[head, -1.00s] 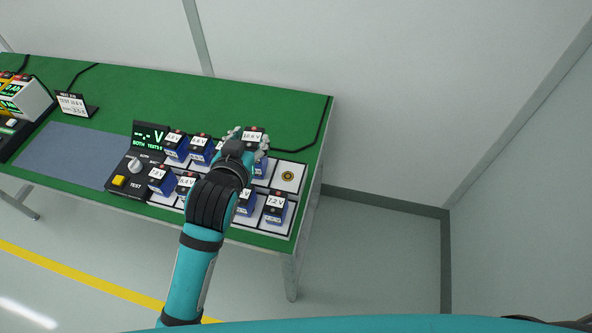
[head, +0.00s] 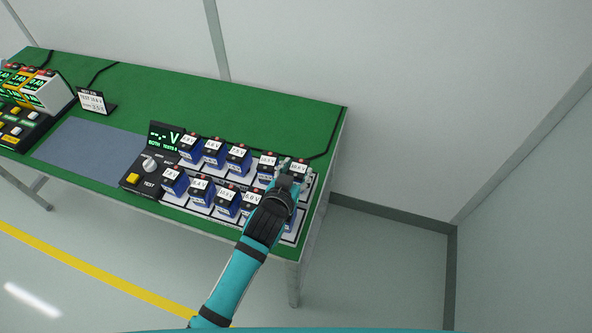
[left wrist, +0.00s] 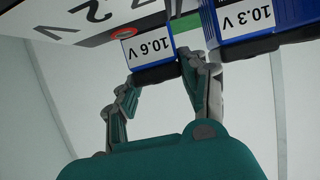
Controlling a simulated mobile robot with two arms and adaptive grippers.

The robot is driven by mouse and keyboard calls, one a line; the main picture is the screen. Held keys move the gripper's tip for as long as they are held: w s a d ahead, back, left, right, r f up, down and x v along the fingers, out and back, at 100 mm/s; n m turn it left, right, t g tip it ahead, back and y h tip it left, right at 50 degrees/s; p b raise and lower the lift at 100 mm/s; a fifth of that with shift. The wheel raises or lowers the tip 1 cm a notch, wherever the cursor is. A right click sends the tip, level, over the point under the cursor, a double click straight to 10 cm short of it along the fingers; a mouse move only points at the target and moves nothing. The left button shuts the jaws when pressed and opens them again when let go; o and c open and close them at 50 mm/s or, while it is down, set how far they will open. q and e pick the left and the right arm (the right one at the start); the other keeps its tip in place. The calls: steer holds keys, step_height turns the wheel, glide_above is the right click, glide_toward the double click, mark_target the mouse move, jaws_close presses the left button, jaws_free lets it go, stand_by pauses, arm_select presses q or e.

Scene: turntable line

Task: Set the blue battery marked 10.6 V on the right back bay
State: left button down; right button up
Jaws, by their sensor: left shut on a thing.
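The blue battery marked 10.6 V (head: 299,167) is at the right back bay of the tester rack, at the right end of the back row. It shows upside down in the left wrist view (left wrist: 150,47). My left gripper (head: 284,172) is shut on this battery, its fingers also showing in the left wrist view (left wrist: 160,75). The bay's floor is hidden by the battery and my arm, so I cannot tell whether the battery touches it. My right gripper is not in view.
A battery marked 10.3 V (left wrist: 245,20) stands close beside the held one. Several blue batteries fill the rack's two rows. The tester's control box (head: 150,163) is at the rack's left end. The green tabletop (head: 230,105) behind the rack is clear apart from a black cable.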

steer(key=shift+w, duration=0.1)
arm_select(q)
steer(key=c, duration=0.7)
jaws_free()
steer(key=shift+f, duration=0.1)
steer(key=shift+c, duration=0.2)
steer(key=shift+o, duration=0.3)
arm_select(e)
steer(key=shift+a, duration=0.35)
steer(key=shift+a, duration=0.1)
arm_select(q)
steer(key=shift+r, duration=0.2)
steer(key=b+v, duration=0.1)
steer(key=v, duration=1.1)
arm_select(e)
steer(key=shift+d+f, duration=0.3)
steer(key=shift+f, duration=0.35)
